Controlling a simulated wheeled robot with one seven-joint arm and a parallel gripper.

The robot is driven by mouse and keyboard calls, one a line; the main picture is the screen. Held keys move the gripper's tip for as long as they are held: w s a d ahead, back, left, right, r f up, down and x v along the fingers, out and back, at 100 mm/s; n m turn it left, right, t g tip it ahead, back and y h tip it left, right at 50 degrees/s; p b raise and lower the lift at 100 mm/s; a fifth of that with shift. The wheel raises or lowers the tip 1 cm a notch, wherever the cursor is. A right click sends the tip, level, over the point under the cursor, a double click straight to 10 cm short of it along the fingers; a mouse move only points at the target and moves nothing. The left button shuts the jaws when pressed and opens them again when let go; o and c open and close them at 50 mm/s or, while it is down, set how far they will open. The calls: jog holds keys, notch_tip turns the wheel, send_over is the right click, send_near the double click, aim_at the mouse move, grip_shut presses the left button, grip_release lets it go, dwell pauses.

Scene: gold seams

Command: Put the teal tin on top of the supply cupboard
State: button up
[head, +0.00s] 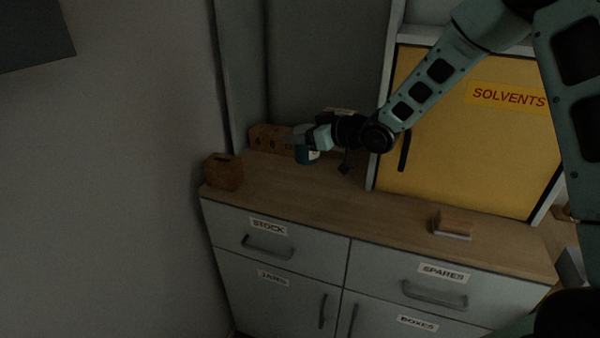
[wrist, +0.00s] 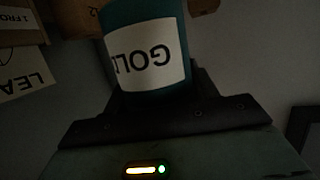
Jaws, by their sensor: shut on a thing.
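The teal tin (head: 307,157) is in my gripper (head: 306,143), over the back left of a wooden-topped cupboard (head: 330,200). The wrist view shows the tin (wrist: 118,14) close up between the dark jaws (wrist: 155,95), with a white label reading "GOL" and more turned out of sight. The gripper is shut on the tin. I cannot tell whether the tin's base touches the wood. The cupboard is grey, with fronts marked STOCK, JARS, SPARES and BOXES; none reads "supply".
A brown slotted box (head: 223,172) stands at the left end, and numbered brown blocks (head: 268,137) stand at the back beside the tin. A yellow SOLVENTS cabinet (head: 465,150) rises at the right. A small wooden block (head: 453,223) lies near the front right. The middle top is clear.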

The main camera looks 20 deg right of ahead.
notch_tip(320, 180, down, 10)
jog(key=shift+w+r+p, duration=0.1)
jog(key=shift+r+p, duration=0.15)
jog(key=shift+p, duration=0.35)
jog(key=shift+f, duration=0.15)
jog(key=o, duration=1.1)
